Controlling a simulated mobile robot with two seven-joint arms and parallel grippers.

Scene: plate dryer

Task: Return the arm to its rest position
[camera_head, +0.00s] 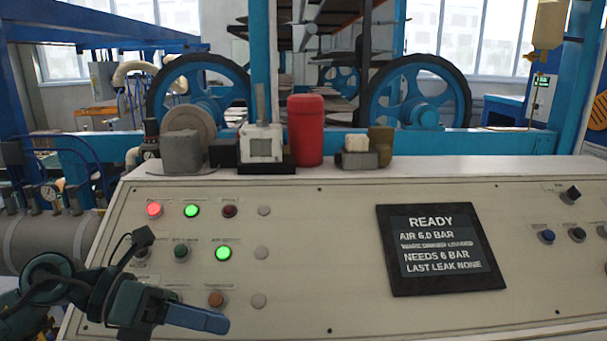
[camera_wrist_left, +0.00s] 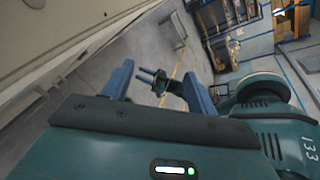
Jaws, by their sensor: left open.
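My left gripper (camera_head: 205,320) reaches in from the lower left of the head view, in front of the lower left part of the control panel (camera_head: 320,240). In the left wrist view its two blue fingers stand apart with nothing held between them, so the gripper (camera_wrist_left: 158,85) is open and empty. Whether it touches the panel cannot be told from the head view. The panel screen (camera_head: 435,248) reads READY, air 6.0 bar, last leak none.
A lit red lamp (camera_head: 154,210) and lit green lamps (camera_head: 191,210) (camera_head: 223,253) are on the panel's left. A red cylinder (camera_head: 306,130) stands on the ledge behind it. Blue wheels (camera_head: 415,95) are further back. Open grey floor (camera_wrist_left: 95,75) shows in the left wrist view.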

